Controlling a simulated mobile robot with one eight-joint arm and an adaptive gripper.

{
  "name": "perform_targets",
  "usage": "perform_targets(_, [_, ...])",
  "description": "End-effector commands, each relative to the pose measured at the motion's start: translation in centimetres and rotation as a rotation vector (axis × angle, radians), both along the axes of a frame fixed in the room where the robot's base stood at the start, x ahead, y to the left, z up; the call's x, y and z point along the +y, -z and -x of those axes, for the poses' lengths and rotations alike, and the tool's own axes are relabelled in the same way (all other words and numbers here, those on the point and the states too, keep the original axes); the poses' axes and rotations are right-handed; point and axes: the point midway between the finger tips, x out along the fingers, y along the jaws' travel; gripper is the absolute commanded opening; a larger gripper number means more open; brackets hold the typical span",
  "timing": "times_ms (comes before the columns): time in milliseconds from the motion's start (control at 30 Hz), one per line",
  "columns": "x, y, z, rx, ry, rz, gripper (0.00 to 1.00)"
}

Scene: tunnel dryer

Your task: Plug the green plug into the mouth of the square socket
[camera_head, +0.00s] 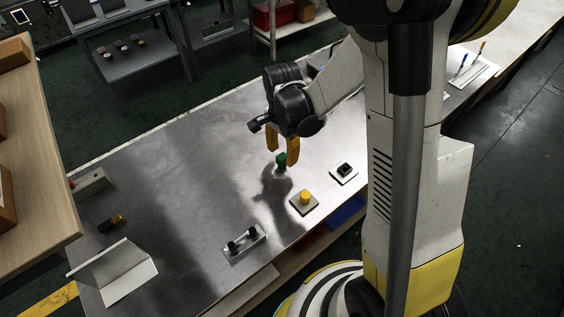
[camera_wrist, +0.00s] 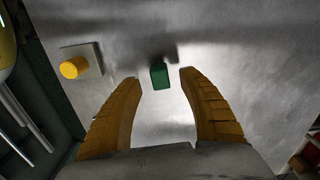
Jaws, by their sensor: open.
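The green plug (camera_head: 281,159) stands on the metal bench top below my gripper. In the wrist view the green plug (camera_wrist: 159,76) shows between the two orange fingertips, with a gap on each side. My gripper (camera_head: 282,151) is open and empty, its fingers pointing down close above or around the plug; the exact height is hard to tell. A black square block on a white plate (camera_head: 344,169), which looks like the square socket, is to the right of the plug. Its mouth is too small to make out. It does not show in the wrist view.
A yellow round piece (camera_head: 304,198) sits on a plate nearby, also in the wrist view (camera_wrist: 72,67). A plate with two black knobs (camera_head: 244,243) stands near the front edge. A bent white panel (camera_head: 115,272) is at left. The bench middle-left is clear.

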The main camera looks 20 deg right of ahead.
Motion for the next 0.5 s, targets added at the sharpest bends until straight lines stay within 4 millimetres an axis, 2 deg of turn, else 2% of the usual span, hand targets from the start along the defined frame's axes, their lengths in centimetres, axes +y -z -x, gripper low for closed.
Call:
perform_targets(33, [0.1, 1.3, 0.0, 0.000, -0.001, 0.000, 0.49])
perform_targets(133, [0.1, 2.4, 0.0, 0.000, -0.001, 0.000, 0.49])
perform_targets(367, [0.1, 2.4, 0.0, 0.000, -0.001, 0.000, 0.49])
perform_targets(500, [0.1, 2.4, 0.0, 0.000, -0.001, 0.000, 0.07])
